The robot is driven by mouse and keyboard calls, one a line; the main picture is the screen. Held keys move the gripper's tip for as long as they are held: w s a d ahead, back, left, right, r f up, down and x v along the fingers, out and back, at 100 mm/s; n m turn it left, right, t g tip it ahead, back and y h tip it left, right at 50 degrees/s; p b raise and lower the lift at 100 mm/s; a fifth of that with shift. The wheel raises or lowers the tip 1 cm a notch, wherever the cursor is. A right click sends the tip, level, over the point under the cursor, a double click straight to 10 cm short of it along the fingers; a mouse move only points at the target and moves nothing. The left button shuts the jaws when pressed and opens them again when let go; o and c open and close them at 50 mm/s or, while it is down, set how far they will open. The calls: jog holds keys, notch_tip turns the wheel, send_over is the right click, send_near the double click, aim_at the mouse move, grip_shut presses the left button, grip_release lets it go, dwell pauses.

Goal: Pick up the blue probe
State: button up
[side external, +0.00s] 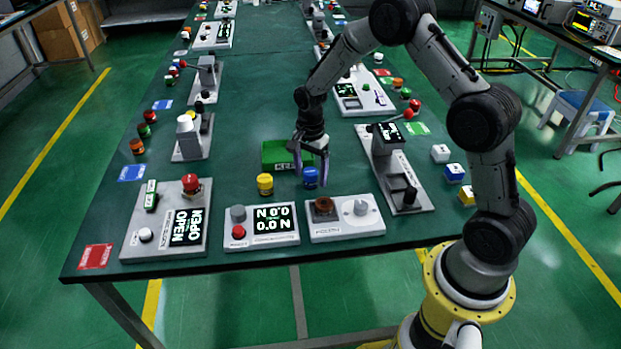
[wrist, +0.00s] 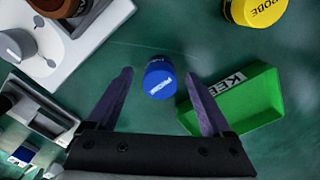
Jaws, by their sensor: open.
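The blue probe (side external: 311,178) is a short blue cylinder standing on the dark green table, behind the white dial panel. In the wrist view the blue probe (wrist: 160,81) shows light lettering and lies between and just beyond my fingertips. My gripper (side external: 312,168) is at the probe in the side view, its fingers pointing down. In the wrist view my gripper (wrist: 160,78) is open, with one dark purple finger on each side and a gap to the probe. I cannot tell whether a finger touches it.
A green tray (wrist: 262,97) marked KEEP lies close to the right finger; it also shows in the side view (side external: 277,153). A yellow probe (side external: 265,184) stands left of the blue one. The dial panel (side external: 345,230) and display panel (side external: 262,238) line the table's front edge.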

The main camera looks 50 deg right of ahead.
grip_shut()
dwell(0.5)
jog(key=shift+r, duration=0.1)
jog(key=shift+w+r, duration=0.1)
jog(key=shift+r, duration=0.5)
jog(key=s+a+r, duration=0.2)
jog(key=s+r, duration=0.9)
jog(key=s, duration=0.3)
jog(key=shift+a+r, duration=0.25)
jog(key=shift+a, duration=0.1)
jog(key=c, duration=0.8)
grip_release()
grip_shut()
